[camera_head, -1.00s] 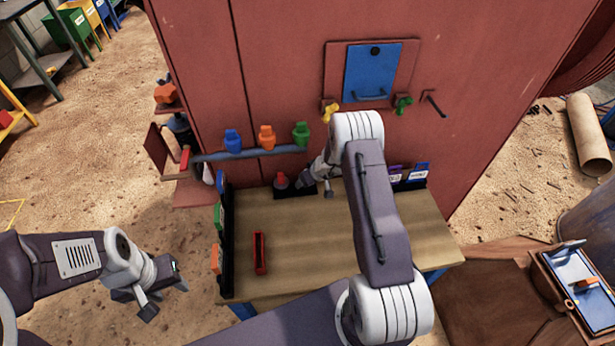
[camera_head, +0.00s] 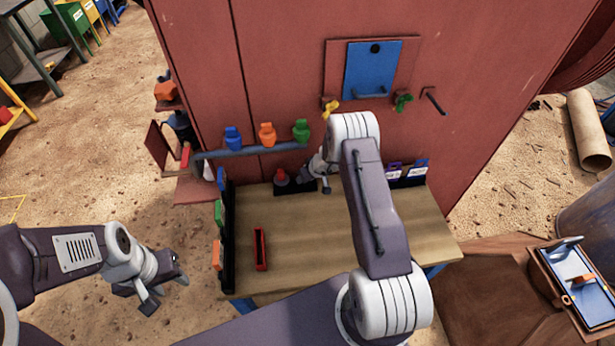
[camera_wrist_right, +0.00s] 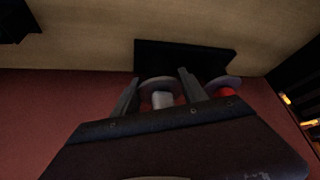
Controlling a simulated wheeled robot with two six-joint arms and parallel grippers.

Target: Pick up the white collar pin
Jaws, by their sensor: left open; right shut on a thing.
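The white collar pin (camera_wrist_right: 162,98) shows in the right wrist view, a pale shaft under a round grey collar. My right gripper (camera_wrist_right: 158,86) is shut on it, with one finger on each side. The pin is beside a black holder (camera_wrist_right: 180,58); I cannot tell whether it is still seated in it. In the head view my right gripper (camera_head: 322,180) is at the back of the bench, and the arm and fingers hide the pin. My left gripper (camera_head: 166,290) is open and empty, left of the bench.
A red pin (camera_head: 281,177) stands close left of my right gripper. The wooden bench (camera_head: 330,235) is mostly bare, with a red tray (camera_head: 261,249) at left. A rail with coloured knobs (camera_head: 267,150) and the red machine wall (camera_head: 280,60) rise behind.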

